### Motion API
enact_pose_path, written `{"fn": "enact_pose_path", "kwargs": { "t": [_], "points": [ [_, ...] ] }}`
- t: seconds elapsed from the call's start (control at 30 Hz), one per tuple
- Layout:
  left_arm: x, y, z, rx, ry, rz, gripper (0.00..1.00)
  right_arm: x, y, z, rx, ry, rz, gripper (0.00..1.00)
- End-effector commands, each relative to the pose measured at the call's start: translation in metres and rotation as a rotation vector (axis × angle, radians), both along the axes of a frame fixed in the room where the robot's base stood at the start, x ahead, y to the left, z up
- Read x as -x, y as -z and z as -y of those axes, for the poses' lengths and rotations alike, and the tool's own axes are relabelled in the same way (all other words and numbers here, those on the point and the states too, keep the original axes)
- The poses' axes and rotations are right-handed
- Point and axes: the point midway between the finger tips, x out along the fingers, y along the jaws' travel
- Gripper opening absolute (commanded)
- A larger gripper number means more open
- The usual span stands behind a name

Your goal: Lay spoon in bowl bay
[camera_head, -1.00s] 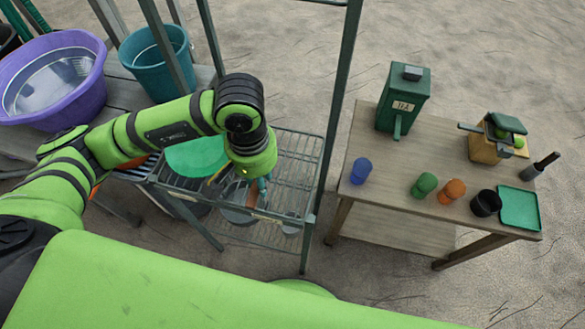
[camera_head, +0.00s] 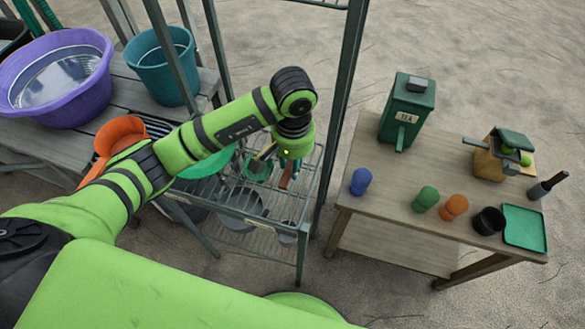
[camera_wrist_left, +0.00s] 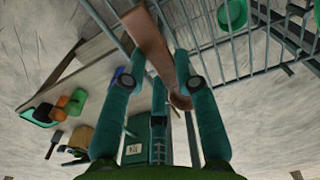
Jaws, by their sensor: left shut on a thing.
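My left gripper (camera_head: 290,160) points down over the right part of the wire dish rack (camera_head: 312,185). In the left wrist view its two teal fingers (camera_wrist_left: 158,58) are on either side of a brown wooden spoon (camera_wrist_left: 150,42), and the gripper is shut on it. The spoon slants across the fingers; in the head view a brown strip of it (camera_head: 286,178) shows below the gripper. I cannot tell whether it touches the rack. A green cup (camera_head: 257,170) with a yellowish stick stands in the rack, left of the gripper. Which part is the bowl bay is unclear.
The rack's upright post (camera_head: 345,105) stands close right of my gripper. Grey pans (camera_head: 238,208) sit on a lower shelf. A wooden table (camera_head: 385,215) with cups and a green dispenser (camera_head: 408,110) stands at right. A purple tub (camera_head: 60,75) and orange bowl (camera_head: 118,135) are at left.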

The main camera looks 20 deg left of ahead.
Motion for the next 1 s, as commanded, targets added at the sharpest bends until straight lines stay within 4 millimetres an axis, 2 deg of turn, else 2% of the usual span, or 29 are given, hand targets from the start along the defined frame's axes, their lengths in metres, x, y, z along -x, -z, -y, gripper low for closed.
{"fn": "enact_pose_path", "kwargs": {
  "t": [0.27,0.7,0.73,0.77,1.0],
  "points": [
    [0.001,0.035,0.001,0.002,-0.001,-0.004,0.12,-0.001,-0.013,0.003,0.004,0.002,0.001,0.4],
    [0.0,0.043,0.0,0.0,0.0,0.0,0.12,-0.001,-0.006,0.003,0.005,0.003,0.001,0.4],
    [0.0,0.042,0.0,0.0,-0.001,0.0,0.42,-0.001,-0.008,0.003,0.005,0.003,0.001,0.4],
    [0.0,0.041,0.0,0.0,-0.001,0.0,0.54,-0.001,-0.009,0.003,0.005,0.003,0.001,0.4],
    [0.001,0.041,0.0,0.001,0.0,-0.001,0.54,-0.001,-0.009,0.003,0.004,0.003,0.001,0.4]
  ]
}}
